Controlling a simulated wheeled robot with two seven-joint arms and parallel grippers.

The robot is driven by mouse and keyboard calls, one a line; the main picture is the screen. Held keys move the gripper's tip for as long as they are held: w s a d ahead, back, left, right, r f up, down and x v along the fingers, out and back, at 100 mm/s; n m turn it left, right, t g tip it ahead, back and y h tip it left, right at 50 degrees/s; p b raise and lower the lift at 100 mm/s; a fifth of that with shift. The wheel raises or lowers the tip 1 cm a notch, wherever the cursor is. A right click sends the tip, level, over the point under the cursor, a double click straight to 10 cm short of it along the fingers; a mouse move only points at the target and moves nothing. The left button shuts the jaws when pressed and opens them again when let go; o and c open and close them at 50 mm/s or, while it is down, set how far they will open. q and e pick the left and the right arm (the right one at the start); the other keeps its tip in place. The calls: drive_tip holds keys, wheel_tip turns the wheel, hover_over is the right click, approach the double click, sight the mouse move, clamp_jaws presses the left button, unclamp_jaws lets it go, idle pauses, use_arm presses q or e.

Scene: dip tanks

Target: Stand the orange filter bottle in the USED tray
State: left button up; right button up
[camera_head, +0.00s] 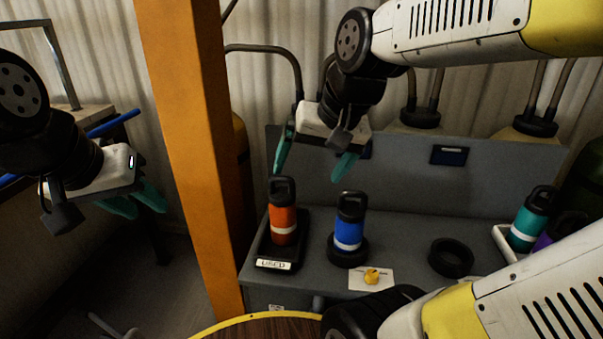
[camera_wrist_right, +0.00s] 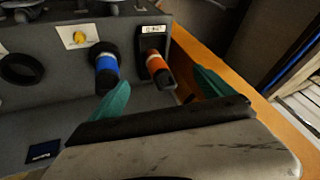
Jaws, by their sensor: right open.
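The orange filter bottle (camera_head: 282,212) stands upright in the black USED tray (camera_head: 276,264) at the left end of the grey bench. It has a black cap with a loop and a pale band. It also shows in the right wrist view (camera_wrist_right: 157,67), beyond the fingers. My right gripper (camera_head: 316,158) is open and empty, above and behind the orange bottle, apart from it. Its teal fingers show in the right wrist view (camera_wrist_right: 163,92). My left gripper (camera_head: 140,200) is at the far left, away from the bench; its two teal fingers look apart with nothing between them.
A blue bottle (camera_head: 349,228) stands in a black ring right of the tray. An empty black ring (camera_head: 450,258) lies further right. Teal (camera_head: 531,218) and purple bottles stand in a white tray. An orange post (camera_head: 188,150) rises left of the bench. A card with a yellow piece (camera_head: 372,277) lies in front.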

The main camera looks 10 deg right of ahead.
drive_tip(key=shift+s+f+n+t, duration=0.25)
drive_tip(key=shift+s+n, duration=0.35)
drive_tip(key=shift+s, duration=0.35)
drive_tip(key=shift+s+f+n+t, duration=0.15)
drive_tip(key=shift+s+n+t, duration=0.1)
drive_tip(key=shift+s+n, duration=0.55)
drive_tip(key=shift+s, duration=0.15)
